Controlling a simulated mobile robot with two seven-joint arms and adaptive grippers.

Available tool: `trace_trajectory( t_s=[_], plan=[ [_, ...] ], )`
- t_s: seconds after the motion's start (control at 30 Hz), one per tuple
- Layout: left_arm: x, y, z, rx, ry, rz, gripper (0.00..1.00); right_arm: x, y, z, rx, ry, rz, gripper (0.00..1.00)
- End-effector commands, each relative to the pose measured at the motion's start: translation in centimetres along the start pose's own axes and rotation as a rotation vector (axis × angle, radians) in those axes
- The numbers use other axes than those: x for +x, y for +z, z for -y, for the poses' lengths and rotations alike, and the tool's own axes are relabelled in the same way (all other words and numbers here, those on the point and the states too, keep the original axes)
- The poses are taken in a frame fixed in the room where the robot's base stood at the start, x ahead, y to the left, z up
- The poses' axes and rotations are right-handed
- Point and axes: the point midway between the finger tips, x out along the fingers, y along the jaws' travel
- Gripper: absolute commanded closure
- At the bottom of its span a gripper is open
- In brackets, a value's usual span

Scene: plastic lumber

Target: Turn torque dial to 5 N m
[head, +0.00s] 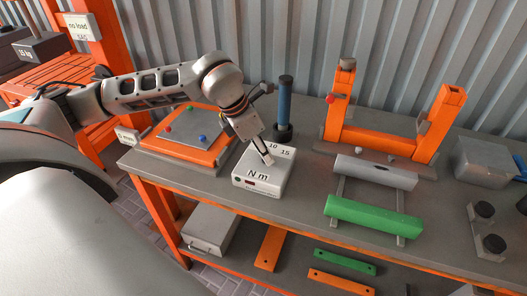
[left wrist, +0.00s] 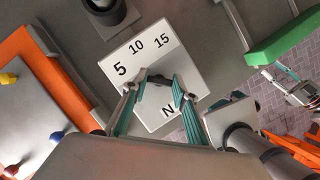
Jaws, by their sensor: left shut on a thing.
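In the left wrist view the box (left wrist: 186,62) shows the numbers 5, 10 and 15 in an arc. My left gripper (head: 269,160) comes down on the box top. Its fingers (left wrist: 160,82) are shut on the torque dial, just below the numbers. The dial is mostly hidden by the fingers, and I cannot read its pointer. At the right of the left wrist view, what looks like my right gripper (left wrist: 303,93) is small and away from the box.
An orange tray (head: 182,158) with coloured knobs stands left of the box. A blue upright cylinder (head: 285,100) stands behind it. To the right are a green bar (head: 372,217), a grey bar (head: 376,172) and an orange frame (head: 385,142). Bench between box and green bar is clear.

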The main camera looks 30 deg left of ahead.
Motion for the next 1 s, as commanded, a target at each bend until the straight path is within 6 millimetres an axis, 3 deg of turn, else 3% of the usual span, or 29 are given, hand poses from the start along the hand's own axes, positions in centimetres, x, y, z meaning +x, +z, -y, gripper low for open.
trace_trajectory(
  t_s=[0.5,0.53,0.6,1.0],
  plan=[
    [0.04,-0.1,0.02,-0.02,0.006,-0.004,0.94,0.03,0.03,0.01,0.0,0.0,-0.001,0.6],
    [0.04,-0.1,0.02,-0.02,0.006,-0.004,0.67,0.03,0.02,0.01,0.0,0.0,-0.001,0.6],
    [0.04,-0.1,0.02,-0.02,0.006,-0.004,0.56,0.03,0.01,0.0,0.0,0.0,-0.001,0.6],
    [-0.46,0.0,-0.03,-0.018,0.008,-0.001,0.56,0.01,0.05,-0.09,-0.002,0.001,0.0,0.6]
  ],
)
